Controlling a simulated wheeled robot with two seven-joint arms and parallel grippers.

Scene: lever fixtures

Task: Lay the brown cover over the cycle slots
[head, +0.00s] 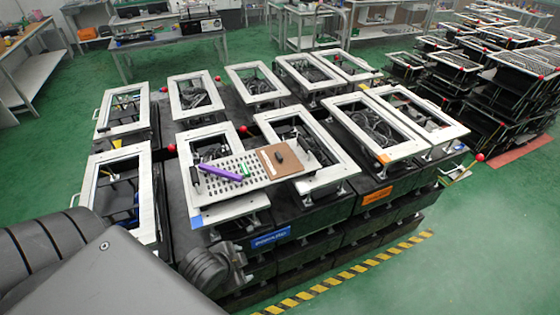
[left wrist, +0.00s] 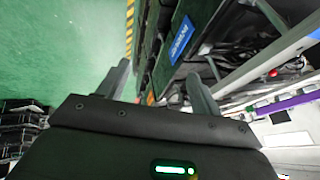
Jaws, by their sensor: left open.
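The panel spans two white frames and has rows of small slots; I cannot tell which are the cycle slots. A purple bar (head: 220,172) and a small green piece (head: 244,168) lie on the panel, left of the cover. My left gripper (left wrist: 160,88) is open and empty in the left wrist view, in front of and below the panel. The purple bar shows there too (left wrist: 288,102). My right gripper is not in view.
Black crates with white frames (head: 197,95) and red-knobbed levers (head: 172,148) surround the panel. A blue label (head: 270,239) marks the front crate side. Yellow-black tape (head: 340,277) edges the green floor, which is clear at the front right.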

